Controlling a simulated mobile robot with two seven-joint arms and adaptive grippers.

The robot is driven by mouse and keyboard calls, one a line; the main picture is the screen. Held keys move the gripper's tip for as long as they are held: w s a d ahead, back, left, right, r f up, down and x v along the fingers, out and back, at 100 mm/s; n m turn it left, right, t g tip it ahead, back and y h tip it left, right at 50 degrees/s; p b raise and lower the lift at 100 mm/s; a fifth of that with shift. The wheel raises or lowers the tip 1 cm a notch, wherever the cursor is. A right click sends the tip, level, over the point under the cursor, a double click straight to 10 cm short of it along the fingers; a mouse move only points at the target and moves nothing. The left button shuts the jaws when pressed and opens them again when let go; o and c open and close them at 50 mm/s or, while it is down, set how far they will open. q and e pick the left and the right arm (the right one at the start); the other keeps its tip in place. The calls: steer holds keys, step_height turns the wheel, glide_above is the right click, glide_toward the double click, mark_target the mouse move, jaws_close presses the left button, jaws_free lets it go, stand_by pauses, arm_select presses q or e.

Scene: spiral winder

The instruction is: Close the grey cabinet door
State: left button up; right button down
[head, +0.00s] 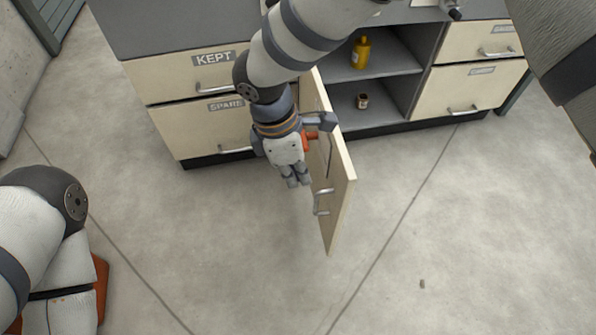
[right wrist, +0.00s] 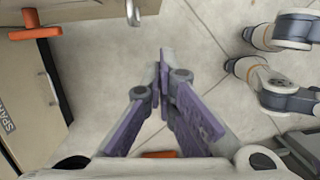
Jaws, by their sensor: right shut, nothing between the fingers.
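The cabinet door (head: 342,190) is cream, not grey, and stands wide open, jutting out from the grey cabinet body. Its face with the metal handle (head: 322,201) is turned left. My right gripper (head: 298,183) is shut and empty, on the left of the door beside that face and hiding part of it. I cannot tell whether it touches. In the right wrist view, my right gripper's fingers (right wrist: 162,65) meet at the tips above bare floor, and the door (right wrist: 85,12) shows at the top. My left arm is at lower left; its gripper is not seen.
Open shelves hold a yellow bottle (head: 361,53) and a small brown jar (head: 362,101). Drawers marked KEPT (head: 165,80) and SPARE stand left, and more drawers (head: 470,88) right. An orange piece (head: 311,135) shows near the door. Floor in front is mostly clear.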

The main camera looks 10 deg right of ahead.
steer(key=w+d+f, duration=0.2)
steer(key=d+f, duration=0.4)
steer(key=f, duration=0.1)
steer(key=shift+d+f+n+t, duration=0.2)
steer(key=shift+f+n+t, duration=0.05)
steer(key=shift+n+t, duration=0.05)
stand_by(0.3)
